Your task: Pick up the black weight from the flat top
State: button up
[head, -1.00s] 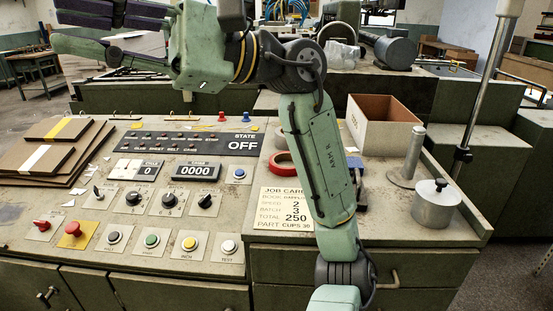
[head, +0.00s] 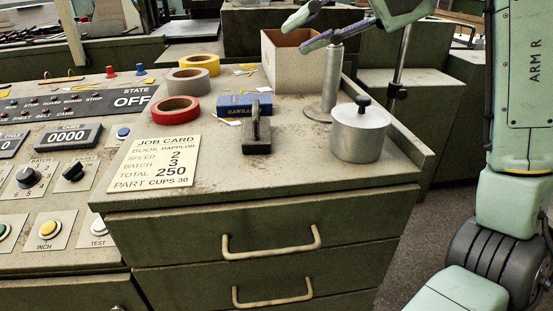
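The black weight (head: 257,138) is a small dark block with an upright handle. It stands on the flat top of the drawer cabinet (head: 230,178), in front of a blue box (head: 244,105) and right of the job card (head: 157,162). My gripper (head: 294,38) shows at the top of the head view, cut off by the frame edge. Its fingers are apart with nothing seen between them. It appears above the cardboard box and the metal post, apart from the weight.
A grey metal pot (head: 360,136) with a black knob stands right of the weight. A metal post (head: 332,85) on a round base and an open cardboard box (head: 288,65) are behind. Red tape (head: 174,110), grey tape (head: 187,81) and yellow tape (head: 199,63) lie left.

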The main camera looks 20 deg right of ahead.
jog(key=b, duration=0.6)
send_near(256, 106)
jog(key=x, duration=0.3)
jog(key=s+x, duration=0.1)
jog(key=x, duration=0.1)
jog(key=shift+w+a+f+b, duration=0.15)
jog(key=shift+a+f+b, duration=0.15)
jog(key=shift+f, duration=0.05)
jog(key=x, duration=0.5)
jog(key=shift+w+d, duration=0.25)
jog(key=shift+w, duration=0.2)
jog(key=shift+c, duration=0.6)
grip_shut()
